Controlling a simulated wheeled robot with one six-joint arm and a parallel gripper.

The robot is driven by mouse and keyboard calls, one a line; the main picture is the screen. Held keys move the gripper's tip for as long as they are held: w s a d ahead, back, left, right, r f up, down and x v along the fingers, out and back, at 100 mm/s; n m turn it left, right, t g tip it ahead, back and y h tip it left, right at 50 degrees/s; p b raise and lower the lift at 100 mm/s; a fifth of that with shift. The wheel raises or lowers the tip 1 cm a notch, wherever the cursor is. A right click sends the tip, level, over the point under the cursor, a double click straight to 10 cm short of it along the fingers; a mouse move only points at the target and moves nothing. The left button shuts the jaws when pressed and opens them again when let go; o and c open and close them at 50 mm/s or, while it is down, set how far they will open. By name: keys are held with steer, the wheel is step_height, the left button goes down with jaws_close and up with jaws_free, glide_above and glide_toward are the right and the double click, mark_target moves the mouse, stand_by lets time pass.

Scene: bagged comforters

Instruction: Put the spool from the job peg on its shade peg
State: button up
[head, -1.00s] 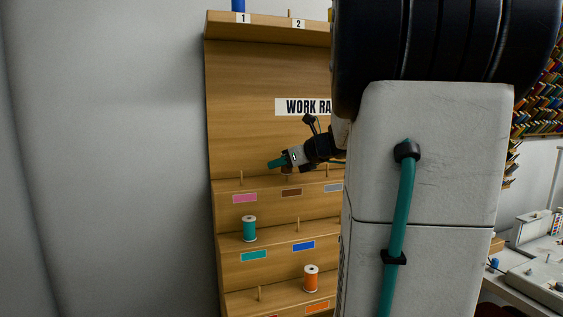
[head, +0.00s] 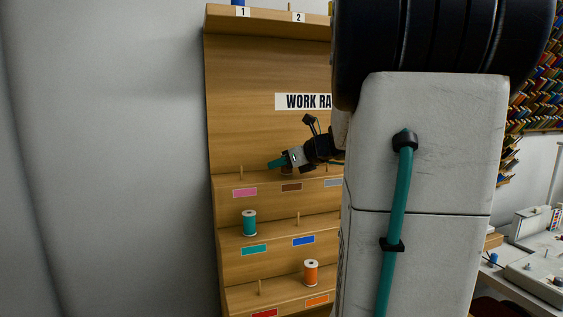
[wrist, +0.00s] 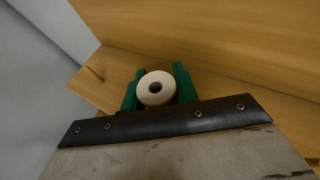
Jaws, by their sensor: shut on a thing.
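My gripper (head: 273,165) is in front of the rack's upper shade tier, just above the pink (head: 244,192) and brown (head: 291,187) labels. In the wrist view its green fingers (wrist: 157,92) are shut on a spool (wrist: 155,88), seen end-on with a cream flange and dark centre hole. The spool's thread colour is hidden. A bare wooden peg (wrist: 95,72) stands to the left of the held spool. The pink label's peg (head: 241,172) is empty. The brown label's peg is mostly hidden near my gripper.
The wooden work rack (head: 265,120) has stepped tiers. A teal spool (head: 249,223) stands above the teal label and an orange spool (head: 311,272) above the orange label. The blue label's peg (head: 298,219) is bare. My arm covers the rack's right side. A grey wall is at left.

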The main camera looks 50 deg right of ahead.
steer(key=shift+f, duration=0.2)
steer(key=o, duration=1.8)
steer(key=shift+c, duration=0.2)
steer(key=shift+s+r, duration=2)
steer(key=shift+s, duration=0.3)
steer(key=shift+s, duration=0.1)
steer(key=v, duration=0.7)
steer(key=shift+s, duration=0.35)
